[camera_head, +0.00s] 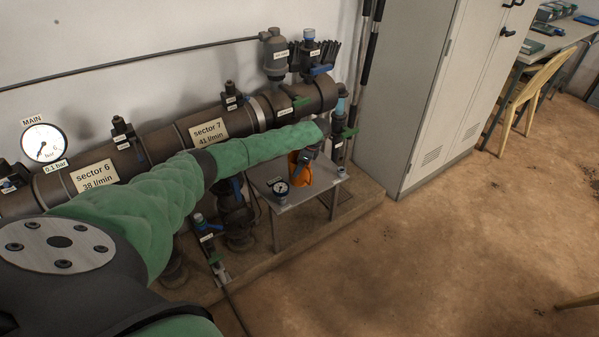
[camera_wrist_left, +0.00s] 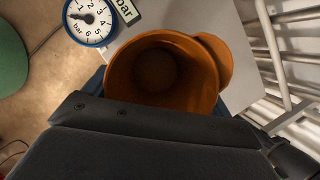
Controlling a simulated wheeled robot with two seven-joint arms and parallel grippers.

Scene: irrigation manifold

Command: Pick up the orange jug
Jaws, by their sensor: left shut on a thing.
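The orange jug (camera_head: 299,170) is at the small grey metal stand (camera_head: 300,190), partly hidden behind my left arm in the head view. In the left wrist view I look down into the open mouth of the jug (camera_wrist_left: 160,68), with its handle side toward the upper right. My left gripper (camera_head: 311,153) is at the jug; in the wrist view its dark fingers show at both sides of the jug, and it is shut on it. I cannot tell whether the jug's base touches the stand. My right gripper is not in view.
Thick dark pipes (camera_head: 160,143) with valves run along the wall behind. A grey cabinet (camera_head: 425,90) stands to the right. The brown floor (camera_head: 460,240) at the front right is mostly clear.

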